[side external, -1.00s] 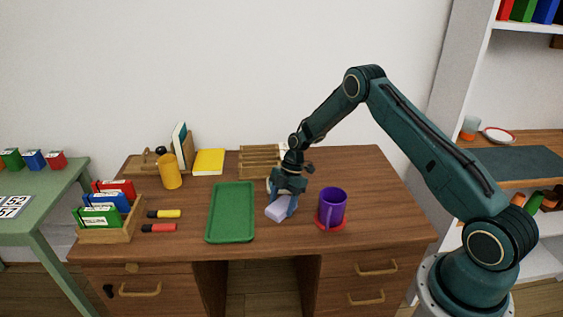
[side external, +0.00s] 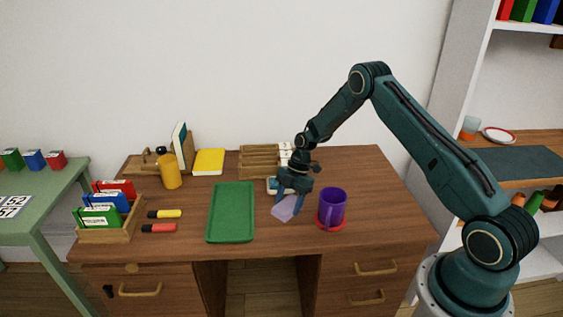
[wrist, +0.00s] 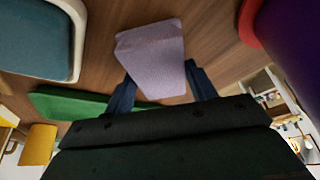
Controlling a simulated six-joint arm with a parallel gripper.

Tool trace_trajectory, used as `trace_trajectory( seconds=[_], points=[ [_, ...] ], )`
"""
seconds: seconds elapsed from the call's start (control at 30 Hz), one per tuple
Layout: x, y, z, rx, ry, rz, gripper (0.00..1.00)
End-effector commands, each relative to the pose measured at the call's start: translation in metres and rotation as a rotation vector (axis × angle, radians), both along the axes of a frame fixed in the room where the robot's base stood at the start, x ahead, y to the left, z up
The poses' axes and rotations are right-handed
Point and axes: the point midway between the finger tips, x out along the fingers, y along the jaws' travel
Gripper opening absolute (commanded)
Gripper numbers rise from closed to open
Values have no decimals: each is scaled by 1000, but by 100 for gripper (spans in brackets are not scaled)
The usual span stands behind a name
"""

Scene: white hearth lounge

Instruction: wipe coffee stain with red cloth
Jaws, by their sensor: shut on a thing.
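My gripper (side external: 288,202) is over the desk, between the green tray and the purple mug. It is shut on a pale lavender block (side external: 285,209), which looks like a sponge or eraser. In the wrist view the block (wrist: 152,62) sits between my two fingers (wrist: 162,88). It is at or just above the desk top; I cannot tell whether it touches. I see no red cloth and no coffee stain; the spot under the block is hidden. The only flat red thing near is a round coaster (side external: 321,226) under the purple mug (side external: 332,207).
The green tray (side external: 231,212) lies left of my gripper. A white-rimmed blue-grey item (wrist: 38,38) is close by, partly hidden behind my gripper in the side view. A wooden organizer (side external: 258,162) stands at the back. Two markers (side external: 163,214) lie left. The right desk end is clear.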

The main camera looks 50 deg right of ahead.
Motion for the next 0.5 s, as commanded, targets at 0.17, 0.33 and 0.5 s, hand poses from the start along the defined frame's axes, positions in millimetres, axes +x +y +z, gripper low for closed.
trace_trajectory(
  seconds=[0.17, 0.33, 0.5],
  points=[
    [-12, -13, 0, 0, 3, -3, 34],
    [-18, -19, 3, 0, 1, -1, 34],
    [-18, -18, 29, 0, 0, -1, 34]
  ],
)
